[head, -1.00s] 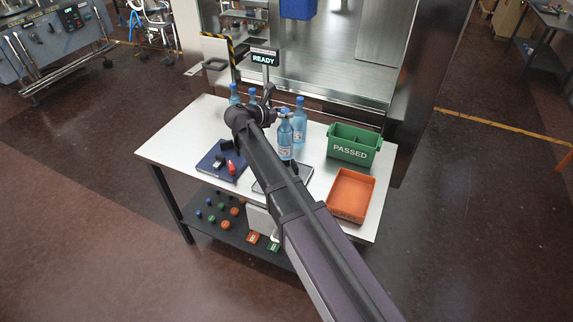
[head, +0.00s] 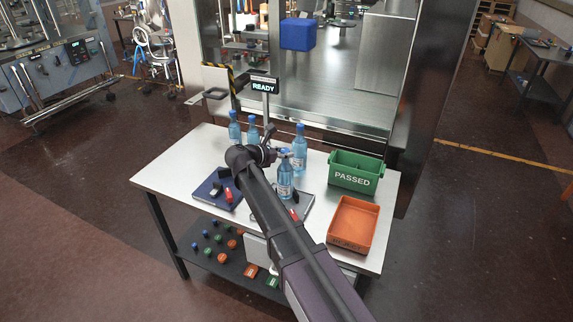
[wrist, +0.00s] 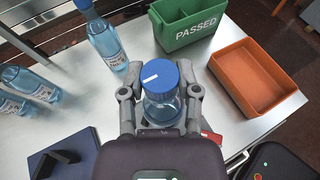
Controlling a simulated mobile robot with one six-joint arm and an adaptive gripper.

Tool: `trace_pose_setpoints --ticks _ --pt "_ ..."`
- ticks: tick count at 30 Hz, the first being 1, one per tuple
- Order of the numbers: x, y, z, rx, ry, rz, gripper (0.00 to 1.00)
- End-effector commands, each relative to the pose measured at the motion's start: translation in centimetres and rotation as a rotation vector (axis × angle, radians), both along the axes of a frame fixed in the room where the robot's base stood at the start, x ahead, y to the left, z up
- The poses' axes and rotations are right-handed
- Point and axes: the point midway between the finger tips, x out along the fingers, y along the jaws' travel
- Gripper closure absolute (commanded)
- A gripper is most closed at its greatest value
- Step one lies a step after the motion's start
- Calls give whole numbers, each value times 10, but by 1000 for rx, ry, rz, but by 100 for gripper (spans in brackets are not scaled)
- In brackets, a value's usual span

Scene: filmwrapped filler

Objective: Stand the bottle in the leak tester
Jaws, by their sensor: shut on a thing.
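My gripper (wrist: 160,103) is shut on a clear blue bottle (head: 285,182) just below its blue cap (wrist: 158,76). The bottle is upright, over or beside a grey flat plate (head: 305,205) with a red part; I cannot tell whether its base touches anything. A post with a READY display (head: 264,87) stands at the table's back edge. Which fixture is the leak tester is not clear. Another capped bottle (head: 300,150) stands behind the held one, also in the wrist view (wrist: 105,44). Two more bottles, one left (head: 234,130) and one right (head: 252,132), stand at the back left.
A green PASSED bin (head: 354,173) and an orange tray (head: 353,224) are on the right of the white table (head: 175,176). Caps lie on the lower shelf (head: 205,262).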

Motion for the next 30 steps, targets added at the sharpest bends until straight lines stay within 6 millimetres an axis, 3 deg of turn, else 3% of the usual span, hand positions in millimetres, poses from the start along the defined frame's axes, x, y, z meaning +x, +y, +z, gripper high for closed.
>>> trace_pose_setpoints --ticks 10,24,30 --pt "0 0 -2 -1 -1 0 100" --pt "0 1 -35 -1 0 1 100" --pt "0 1 -37 -1 0 1 100"
